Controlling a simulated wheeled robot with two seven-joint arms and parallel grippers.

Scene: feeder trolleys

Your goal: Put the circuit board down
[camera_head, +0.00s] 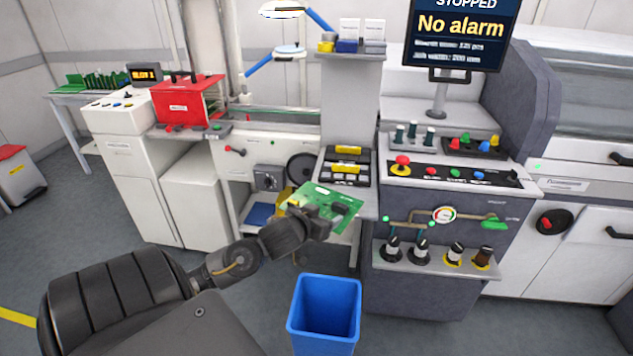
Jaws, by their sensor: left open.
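The green circuit board (325,196) is in the middle of the view, tilted in the picture, at the front edge of the grey shelf (368,197) below the black tray. I cannot tell whether it rests on the shelf or sits just above it. My left gripper (318,217) is at the board's near edge, with its jaws open. The dark gripper covers part of the board's near side, so contact between finger and board is hidden. My right gripper is not in view.
A black tray with yellow-labelled parts (345,167) lies behind the board. A blue bin (325,308) stands on the floor below. A control panel with knobs (450,173) is to the right. A red box (187,100) stands at the left.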

